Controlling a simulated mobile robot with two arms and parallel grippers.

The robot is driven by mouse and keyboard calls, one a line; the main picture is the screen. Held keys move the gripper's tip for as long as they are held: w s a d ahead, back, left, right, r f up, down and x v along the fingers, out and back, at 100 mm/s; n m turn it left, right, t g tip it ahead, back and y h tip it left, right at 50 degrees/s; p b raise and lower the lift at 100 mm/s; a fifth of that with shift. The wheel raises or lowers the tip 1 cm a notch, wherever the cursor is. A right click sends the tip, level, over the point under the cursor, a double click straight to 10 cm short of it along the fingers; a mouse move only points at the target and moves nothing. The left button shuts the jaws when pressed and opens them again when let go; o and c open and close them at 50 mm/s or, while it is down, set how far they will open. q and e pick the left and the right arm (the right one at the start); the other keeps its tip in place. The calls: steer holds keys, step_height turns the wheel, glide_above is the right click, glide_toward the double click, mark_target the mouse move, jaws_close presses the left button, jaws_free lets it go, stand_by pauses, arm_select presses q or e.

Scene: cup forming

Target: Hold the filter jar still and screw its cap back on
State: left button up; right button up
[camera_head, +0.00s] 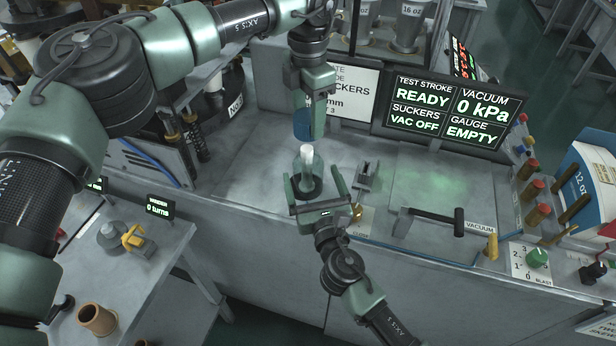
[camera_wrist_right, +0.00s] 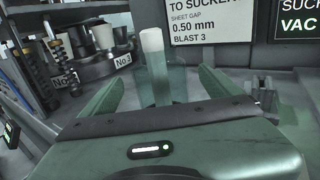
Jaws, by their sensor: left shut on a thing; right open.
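The filter jar (camera_head: 307,174) stands upright on the grey bench, a greenish clear body with a white filter (camera_head: 307,152) showing at its top and a dark ring at its foot. The right wrist view shows the jar (camera_wrist_right: 156,78) too. My left gripper (camera_head: 309,120) points down above the jar, shut on the blue cap (camera_head: 302,125). The cap is apart from the jar, above it and slightly left; part of it is hidden by a finger. My right gripper (camera_head: 314,175) is open, with one finger on each side of the jar. In the right wrist view both fingers are apart from the jar.
A small metal bracket (camera_head: 368,176) stands right of the jar. A black-handled lever (camera_head: 440,219) is farther right. A sign (camera_head: 345,92) and a status screen (camera_head: 447,107) stand behind. The bench left of the jar is clear.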

mark_target(309, 148)
arm_select(q)
steer(key=shift+s+r, duration=0.1)
steer(key=shift+s, duration=0.05)
arm_select(e)
steer(key=x, duration=0.5)
steer(key=shift+w+r, duration=0.1)
steer(key=shift+w, duration=0.15)
steer(key=shift+w+a, duration=0.2)
steer(key=shift+w, duration=0.45)
steer(key=shift+s, duration=0.1)
steer(key=shift+c, duration=0.3)
jaws_close()
arm_select(q)
steer(key=shift+d+f, duration=0.1)
steer(key=shift+f, duration=2.4)
